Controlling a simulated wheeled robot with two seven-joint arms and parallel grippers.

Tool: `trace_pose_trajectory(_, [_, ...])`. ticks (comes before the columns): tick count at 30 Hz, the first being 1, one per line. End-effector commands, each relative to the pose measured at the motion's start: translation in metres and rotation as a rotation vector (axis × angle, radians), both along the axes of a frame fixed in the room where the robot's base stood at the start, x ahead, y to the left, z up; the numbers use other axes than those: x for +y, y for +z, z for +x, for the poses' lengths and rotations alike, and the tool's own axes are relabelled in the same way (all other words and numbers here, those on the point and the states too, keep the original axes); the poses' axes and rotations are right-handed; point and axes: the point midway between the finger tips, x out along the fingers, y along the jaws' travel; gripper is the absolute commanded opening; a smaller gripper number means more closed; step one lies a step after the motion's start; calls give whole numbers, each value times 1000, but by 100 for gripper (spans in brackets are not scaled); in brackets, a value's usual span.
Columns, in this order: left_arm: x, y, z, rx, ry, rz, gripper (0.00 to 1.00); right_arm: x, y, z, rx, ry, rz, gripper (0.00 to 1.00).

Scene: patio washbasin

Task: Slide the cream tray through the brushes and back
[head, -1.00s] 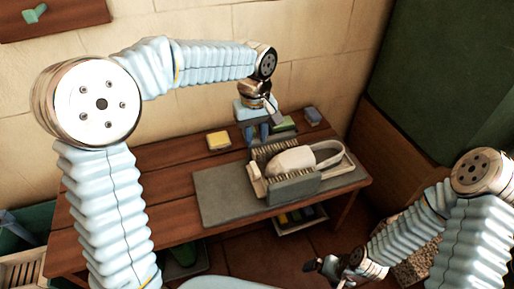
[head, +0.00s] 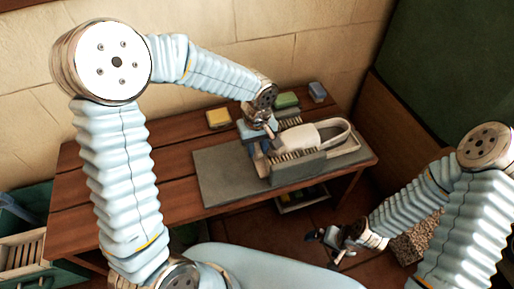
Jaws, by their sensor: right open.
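The cream tray (head: 345,150) lies between two brush strips on the grey mat on the table. A rounded pale body (head: 308,136) and a loop at the right show there. The near brush (head: 298,165) stands on a grey block in front; the far brush (head: 290,122) is partly covered by my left arm. My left gripper (head: 262,150) points down at the tray's left end, which it hides. Whether its fingers are apart or closed on the tray cannot be made out. My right gripper (head: 328,246) is open and empty, low in front of the table.
The wooden table (head: 150,170) has bare planks at the left, and the grey mat (head: 215,175) is clear at its left. Yellow (head: 219,118), green (head: 286,100) and blue (head: 317,91) blocks sit along the back. A green crate (head: 70,258) stands at lower left.

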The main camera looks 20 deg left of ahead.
Motion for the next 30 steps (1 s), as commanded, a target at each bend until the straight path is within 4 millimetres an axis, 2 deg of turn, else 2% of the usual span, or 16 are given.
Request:
trace_pose_trajectory(10, [0,-5,0,0,0,0,30,0,0,0,0,0,0,100])
trace_pose_trajectory(16, [0,-5,0,0,0,0,0,0,0,0,0,0,0,100])
trace_pose_trajectory(26, [2,-5,-1,0,0,0,0,0,-1,0,0,0,0,100])
trace_pose_trajectory(30, [10,-5,-7,0,1,0,0,-1,-4,0,0,-1,-1,100])
